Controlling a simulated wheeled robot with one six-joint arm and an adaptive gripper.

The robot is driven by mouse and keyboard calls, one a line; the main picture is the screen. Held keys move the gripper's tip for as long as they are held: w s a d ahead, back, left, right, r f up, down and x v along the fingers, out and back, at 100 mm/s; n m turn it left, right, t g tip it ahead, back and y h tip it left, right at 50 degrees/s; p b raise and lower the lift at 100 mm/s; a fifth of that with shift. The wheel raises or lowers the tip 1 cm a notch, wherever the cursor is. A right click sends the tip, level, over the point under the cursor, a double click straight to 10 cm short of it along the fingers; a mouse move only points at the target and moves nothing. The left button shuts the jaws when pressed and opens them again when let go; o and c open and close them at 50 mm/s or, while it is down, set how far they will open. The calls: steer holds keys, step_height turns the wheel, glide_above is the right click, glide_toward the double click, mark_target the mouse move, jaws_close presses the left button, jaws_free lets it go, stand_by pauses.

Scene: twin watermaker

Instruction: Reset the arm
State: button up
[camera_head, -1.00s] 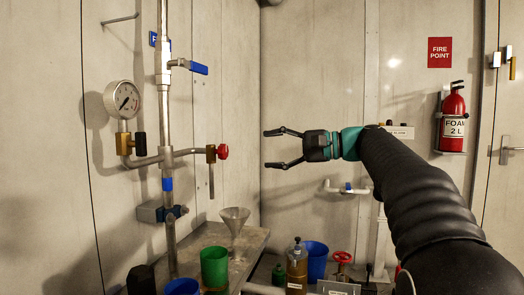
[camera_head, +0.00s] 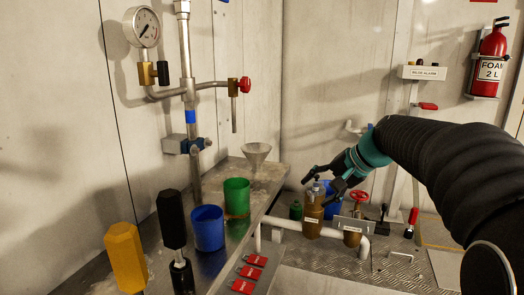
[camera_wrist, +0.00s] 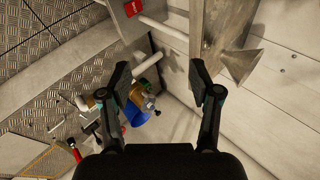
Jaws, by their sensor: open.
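My gripper (camera_head: 325,184) is open and empty at the end of my black-sleeved arm, which reaches in from the right in the head view. It tilts down and to the left. In the head view it overlaps the brass bottle (camera_head: 312,215) and the blue bucket (camera_head: 333,203) behind it; I cannot tell the exact gap. In the wrist view the two fingers (camera_wrist: 165,85) stand wide apart with nothing between their tips. The blue bucket also shows there, well beyond the fingers (camera_wrist: 133,115).
A metal bench (camera_head: 268,192) on the left holds a funnel (camera_head: 256,154), green cup (camera_head: 236,197) and blue cup (camera_head: 207,228). A pipe with a red-handled valve (camera_head: 246,85) rises behind. A red valve wheel (camera_head: 359,196) is low near my gripper. A fire extinguisher (camera_head: 489,62) hangs at right.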

steer(key=s+f+n+h, duration=0.3)
steer(key=s+f, duration=0.3)
steer(key=s, duration=0.8)
steer(key=s+d+f+n+h, duration=0.1)
steer(key=s+f+n+h, duration=0.2)
steer(key=s, duration=1.2)
steer(key=shift+d+f+h, duration=0.3)
steer(key=shift+f, duration=1.05)
